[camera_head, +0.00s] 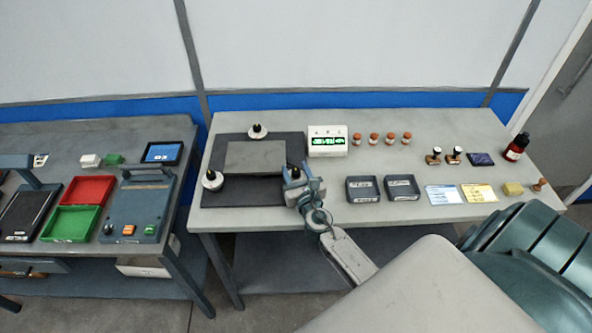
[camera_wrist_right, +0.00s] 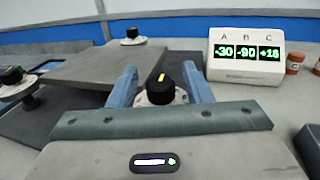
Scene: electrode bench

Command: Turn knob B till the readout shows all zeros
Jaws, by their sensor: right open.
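In the right wrist view the readout (camera_wrist_right: 247,57) shows A -30, B -90 and C about +15, last digit unclear. Three black knobs on pale round bases stand around a grey plate (camera_head: 255,157): a back knob (camera_head: 257,129), a left knob (camera_head: 211,175) and a right-hand knob (camera_wrist_right: 160,90) with a yellow mark. No letter is legible on any knob. My right gripper (camera_wrist_right: 159,82) is open, its fingers on either side of the right-hand knob; contact cannot be told. My left gripper is out of view.
Two dark trays (camera_head: 363,190) (camera_head: 403,187) lie right of my right gripper. Several small brown-capped jars (camera_head: 373,139) stand right of the readout. Stamps, cards and a dark red bottle (camera_head: 516,147) are farther right. A second bench with trays is at left.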

